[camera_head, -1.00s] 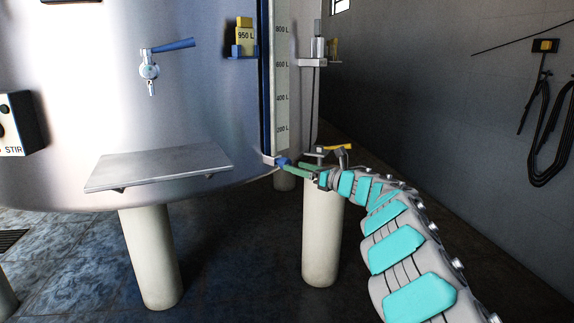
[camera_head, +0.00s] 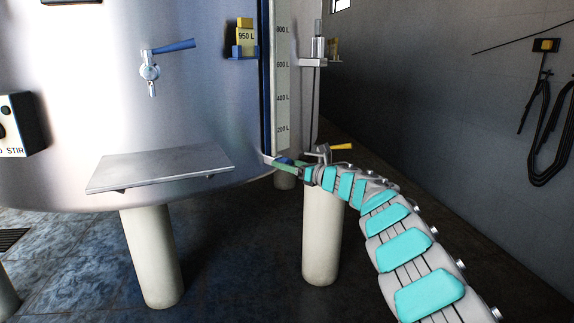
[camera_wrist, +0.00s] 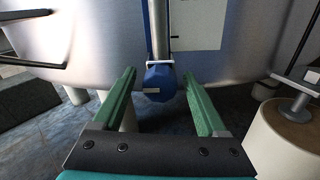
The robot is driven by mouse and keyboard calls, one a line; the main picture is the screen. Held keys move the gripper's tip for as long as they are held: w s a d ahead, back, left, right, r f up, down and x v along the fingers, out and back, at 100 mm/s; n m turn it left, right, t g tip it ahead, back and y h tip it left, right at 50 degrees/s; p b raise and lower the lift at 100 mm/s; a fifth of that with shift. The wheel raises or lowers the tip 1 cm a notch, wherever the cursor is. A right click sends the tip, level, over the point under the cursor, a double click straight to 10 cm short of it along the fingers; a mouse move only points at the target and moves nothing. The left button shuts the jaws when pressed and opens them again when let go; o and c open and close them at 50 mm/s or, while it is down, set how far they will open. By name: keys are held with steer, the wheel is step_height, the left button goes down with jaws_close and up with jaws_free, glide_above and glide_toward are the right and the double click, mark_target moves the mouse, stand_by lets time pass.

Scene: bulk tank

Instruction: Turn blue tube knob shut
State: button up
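The blue knob (camera_wrist: 160,82) sits at the lower end of the upright tube (camera_wrist: 160,30) on the tank. A pale pointer or tab shows on its face, pointing left in the wrist view. In the head view the knob (camera_head: 284,159) is partly hidden by my gripper (camera_head: 278,164). In the wrist view my gripper (camera_wrist: 160,74) is open, its two green fingers apart on either side of the knob. A gap shows on both sides. I cannot tell how far the tips reach along the knob.
The steel tank (camera_head: 120,80) fills the left. A grey shelf (camera_head: 160,168) juts from it. Right of the knob are a yellow-handled valve (camera_head: 340,146) and a pale leg (camera_head: 321,240). A white scale panel (camera_head: 282,80) stands above the knob. The right-hand floor is clear.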

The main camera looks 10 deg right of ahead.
jaws_close()
stand_by(0.4)
steer(key=m, duration=0.2)
steer(key=shift+a+m, duration=0.1)
steer(key=shift+m, duration=0.3)
steer(key=m+p, duration=0.2)
steer(key=m, duration=0.3)
steer(key=shift+r+m, duration=0.15)
steer(key=shift+m, duration=0.15)
steer(key=m+p, duration=0.3)
steer(key=m, duration=0.1)
steer(key=shift+r+m, duration=0.1)
steer(key=shift+m, duration=0.3)
steer(key=m+p, duration=0.1)
steer(key=m, duration=0.1)
steer(key=m+p, duration=0.2)
steer(key=m, duration=0.1)
steer(key=shift+f+t+p, duration=0.2)
steer(key=shift+t+p, duration=0.1)
